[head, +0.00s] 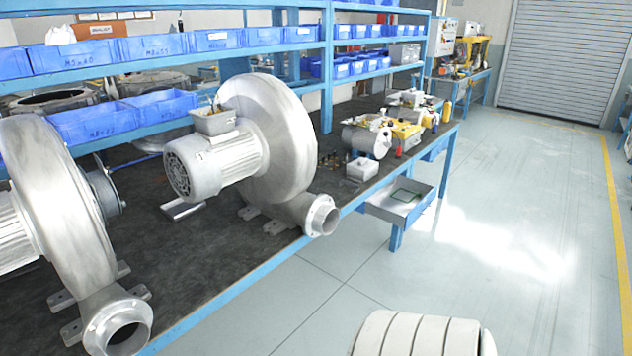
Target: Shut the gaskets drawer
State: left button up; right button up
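Neither my left nor my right gripper shows in the head view.
The blue-framed bench (215,238) carries two large blowers, the nearer (62,200) at the left and another (268,140) in the middle. Small motors and parts (368,138) lie near its far end. Shelves of blue bins (160,48) stand behind. The floor (500,240) right of the drawer is clear.

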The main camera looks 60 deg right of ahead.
aim_at(381, 204)
jog(key=z, duration=2.8)
jog(key=u, duration=0.4)
jog(key=i+l+u, duration=0.8)
jog(key=l+u, duration=0.25)
jog(key=l, duration=0.1)
